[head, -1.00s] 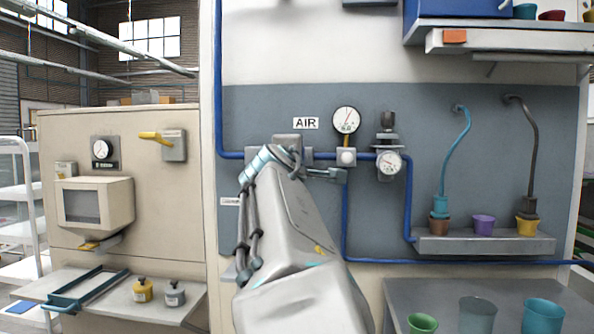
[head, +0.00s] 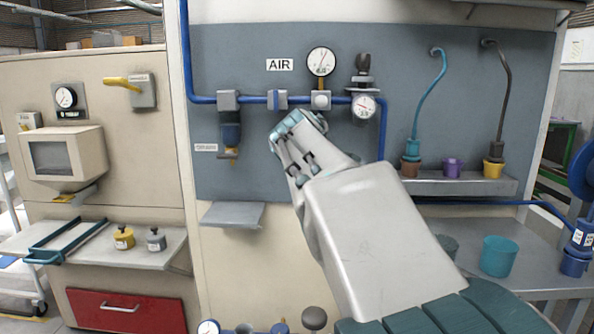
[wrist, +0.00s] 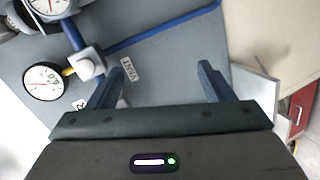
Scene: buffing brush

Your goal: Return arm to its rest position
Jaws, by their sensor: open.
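My arm rises from the bottom of the head view toward the blue-grey air panel (head: 230,60). Beyond the fingers are the grey panel and a label reading VENT (wrist: 128,70). A round gauge (wrist: 42,82) and a white knob (wrist: 86,67) lie to the left of the fingers.
The AIR panel carries a blue pipe (head: 200,97), a gauge (head: 321,61) and a regulator dial (head: 364,106). A small grey shelf (head: 232,214) sits below. Cups stand on a ledge (head: 430,187) at right. A teal cup (head: 500,256) stands on the right bench.

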